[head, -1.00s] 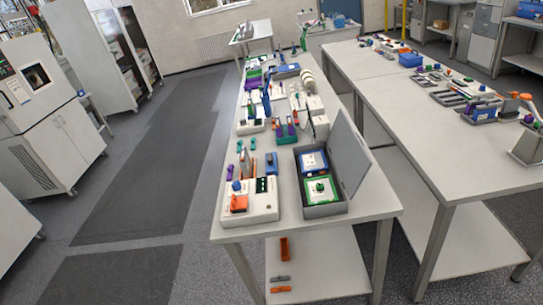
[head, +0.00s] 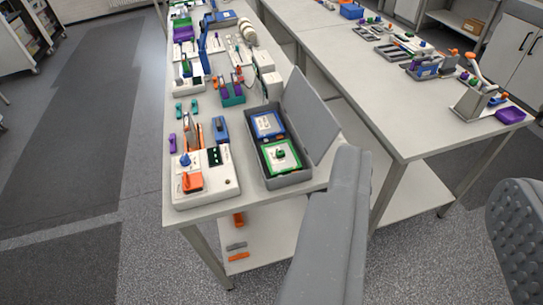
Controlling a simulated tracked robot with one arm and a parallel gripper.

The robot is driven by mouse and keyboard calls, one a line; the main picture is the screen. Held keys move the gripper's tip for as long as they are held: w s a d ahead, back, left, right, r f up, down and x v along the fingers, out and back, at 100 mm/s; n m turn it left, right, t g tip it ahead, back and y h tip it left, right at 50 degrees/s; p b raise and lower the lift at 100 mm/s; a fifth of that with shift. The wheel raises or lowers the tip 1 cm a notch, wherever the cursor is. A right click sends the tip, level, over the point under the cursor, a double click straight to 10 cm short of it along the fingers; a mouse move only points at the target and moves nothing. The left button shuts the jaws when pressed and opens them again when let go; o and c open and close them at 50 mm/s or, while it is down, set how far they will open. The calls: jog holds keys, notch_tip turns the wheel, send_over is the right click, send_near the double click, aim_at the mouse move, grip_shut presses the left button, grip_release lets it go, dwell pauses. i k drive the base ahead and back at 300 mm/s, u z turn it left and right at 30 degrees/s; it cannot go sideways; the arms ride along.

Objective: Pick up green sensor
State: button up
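The green sensor (head: 280,156) is a square green-framed block with a white face and a dark green knob. It sits in the near compartment of an open grey case (head: 288,182) at the front right of the long table. A blue-framed block (head: 267,124) sits in the compartment behind it. My gripper (head: 430,170) shows as two grey fingers spread wide apart, with a studded pad on the right one. It is open with nothing between the fingers. In the picture the fingers lie to the right of and below the sensor, not touching it.
The case's raised lid (head: 311,115) stands along its right side. A white device with an orange switch (head: 205,178) is left of the case. Several tools and devices fill the table behind. A second table (head: 400,120) runs along the right.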

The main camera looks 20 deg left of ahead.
aim_at(281, 154)
jog(key=u, duration=0.1)
jog(key=i, duration=1)
jog(key=z, duration=0.1)
